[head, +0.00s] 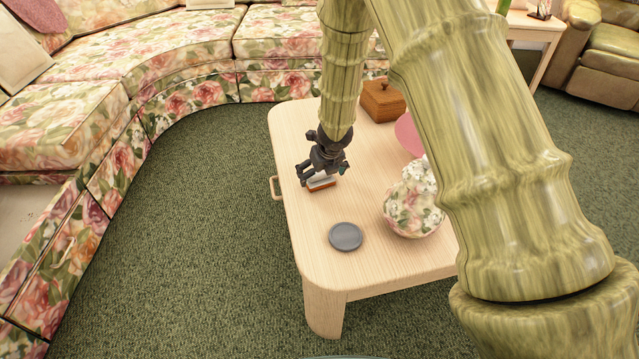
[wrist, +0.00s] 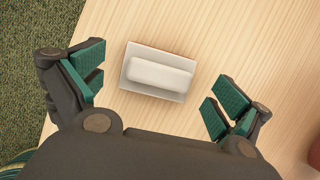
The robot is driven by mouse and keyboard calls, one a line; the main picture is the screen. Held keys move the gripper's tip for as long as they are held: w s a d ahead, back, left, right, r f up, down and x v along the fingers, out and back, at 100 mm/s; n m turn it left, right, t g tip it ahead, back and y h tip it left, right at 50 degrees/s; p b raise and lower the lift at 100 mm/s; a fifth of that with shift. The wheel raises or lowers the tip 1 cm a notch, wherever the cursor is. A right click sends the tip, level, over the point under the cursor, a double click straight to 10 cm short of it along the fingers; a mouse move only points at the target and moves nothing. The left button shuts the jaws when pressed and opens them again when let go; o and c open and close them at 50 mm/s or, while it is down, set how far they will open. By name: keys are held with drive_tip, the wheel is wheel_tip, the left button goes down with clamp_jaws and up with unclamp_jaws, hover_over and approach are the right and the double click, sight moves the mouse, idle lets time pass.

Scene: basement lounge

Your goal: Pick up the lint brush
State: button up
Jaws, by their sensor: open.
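The lint brush (head: 321,184) is a small block with a pale top and an orange-brown lower side, lying on the light wooden table (head: 372,266) near its left edge. In the wrist view the lint brush (wrist: 160,72) shows as a white rounded bar on a flat greyish rectangular base, slightly tilted in the picture. My gripper (head: 323,174) is open over it and points down. In the wrist view its green-padded fingers (wrist: 156,84) stand apart on the left and right, with the brush between and slightly ahead of them. Neither finger visibly touches it.
A dark grey disc (head: 345,237) and a floral round vase (head: 410,212) stand nearer on the table. A wooden box (head: 383,101) and a partly hidden pink object (head: 407,134) are farther back. A floral sofa (head: 180,50) curves behind and left; green carpet (head: 200,220) lies clear between.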

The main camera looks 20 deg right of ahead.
drive_tip(key=shift+x, duration=0.9)
drive_tip(key=c, duration=1.1)
drive_tip(key=shift+r, duration=0.15)
